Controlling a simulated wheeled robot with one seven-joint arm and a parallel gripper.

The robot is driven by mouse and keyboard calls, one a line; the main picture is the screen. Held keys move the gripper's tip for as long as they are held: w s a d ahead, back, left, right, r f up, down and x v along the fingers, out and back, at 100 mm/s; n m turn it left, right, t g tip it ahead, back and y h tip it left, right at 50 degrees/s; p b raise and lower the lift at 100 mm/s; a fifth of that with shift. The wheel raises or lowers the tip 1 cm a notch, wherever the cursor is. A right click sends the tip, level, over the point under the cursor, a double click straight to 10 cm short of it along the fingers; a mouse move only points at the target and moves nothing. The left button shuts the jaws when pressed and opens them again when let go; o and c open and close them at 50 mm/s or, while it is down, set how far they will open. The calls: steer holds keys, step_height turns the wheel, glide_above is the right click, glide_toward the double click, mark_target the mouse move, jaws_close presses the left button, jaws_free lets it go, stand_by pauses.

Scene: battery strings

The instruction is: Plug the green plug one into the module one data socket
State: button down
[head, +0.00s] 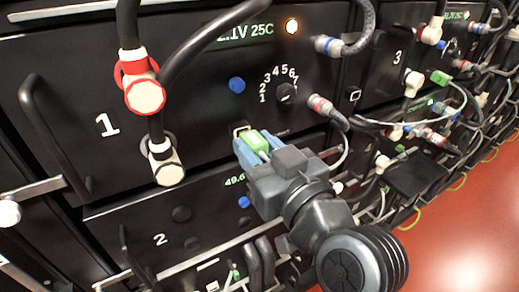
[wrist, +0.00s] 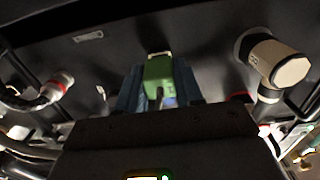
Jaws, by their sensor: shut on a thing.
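The green plug (head: 258,141) is between the blue fingers of my gripper (head: 257,147), just in front of module 1's lower edge in the head view. My gripper is shut on it. A white-rimmed data socket (head: 240,129) shows on module 1 (head: 200,95), right behind the plug's tip. In the wrist view the green plug (wrist: 159,76) sits between the blue fingers (wrist: 158,88), its tip close against the dark panel. The fingers and plug hide most of the socket there, so I cannot tell whether the plug is seated.
A cream connector (head: 165,162) and a red-ringed connector (head: 144,92) with thick black cables stand left of the gripper. A grey-red connector (head: 322,106) and its cable are close on the right. Module 2 (head: 150,238) lies below.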

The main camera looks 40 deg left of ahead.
steer(key=shift+w+a, duration=0.25)
steer(key=shift+a, duration=0.45)
steer(key=c, duration=0.7)
jaws_free()
steer(key=shift+o, duration=0.2)
steer(key=shift+b+v, duration=0.7)
steer(key=shift+v, duration=3.15)
steer(key=shift+c, duration=0.4)
